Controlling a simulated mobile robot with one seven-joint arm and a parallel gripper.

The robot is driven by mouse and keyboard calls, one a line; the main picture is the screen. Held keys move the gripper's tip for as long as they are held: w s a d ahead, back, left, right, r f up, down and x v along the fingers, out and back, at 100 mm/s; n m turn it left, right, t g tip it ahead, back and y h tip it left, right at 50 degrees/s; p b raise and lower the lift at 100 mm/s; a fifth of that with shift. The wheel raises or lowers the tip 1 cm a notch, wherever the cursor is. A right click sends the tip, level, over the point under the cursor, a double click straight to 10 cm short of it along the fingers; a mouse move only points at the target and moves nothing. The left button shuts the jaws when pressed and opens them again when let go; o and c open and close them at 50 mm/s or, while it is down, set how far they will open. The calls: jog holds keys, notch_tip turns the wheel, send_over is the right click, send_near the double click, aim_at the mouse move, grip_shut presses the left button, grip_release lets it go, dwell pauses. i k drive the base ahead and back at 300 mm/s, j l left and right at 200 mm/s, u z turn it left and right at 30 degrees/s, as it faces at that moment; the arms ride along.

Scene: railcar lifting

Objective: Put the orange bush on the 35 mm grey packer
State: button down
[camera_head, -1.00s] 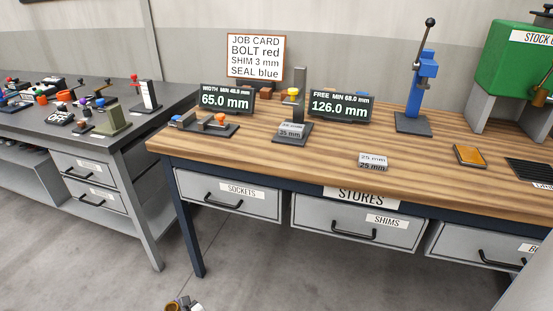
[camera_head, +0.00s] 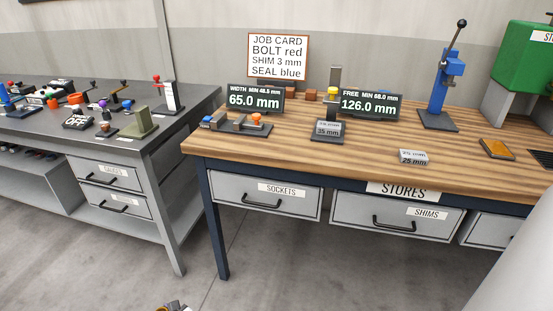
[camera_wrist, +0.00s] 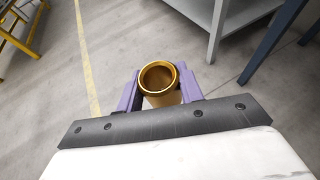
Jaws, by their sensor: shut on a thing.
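My gripper (camera_wrist: 160,90) is shut on the orange bush (camera_wrist: 158,66), a golden-orange open ring held upright between the purple fingers in the wrist view. Bare floor lies below it. In the head view only a small part of my gripper and the bush shows at the bottom edge. The 35 mm grey packer (camera_head: 327,132) is a block on the dark base of a height gauge on the wooden bench. My gripper is well apart from it, in front of the bench. A separate 25 mm grey packer (camera_head: 414,158) lies further right on the bench.
Behind the 35 mm packer stands the gauge's post (camera_head: 334,85), with a yellow part above the block. A display (camera_head: 370,104) stands to the right, and a vise-like fixture (camera_head: 238,123) to the left. The bench front (camera_head: 300,173) between the packers is clear.

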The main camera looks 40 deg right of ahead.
aim_at(328, 124)
jog(key=i+j, duration=0.15)
jog(key=j, duration=0.25)
jog(key=i+j+z, duration=0.1)
jog(key=j, duration=0.3)
jog(key=i+z, duration=0.1)
jog(key=z, duration=0.95)
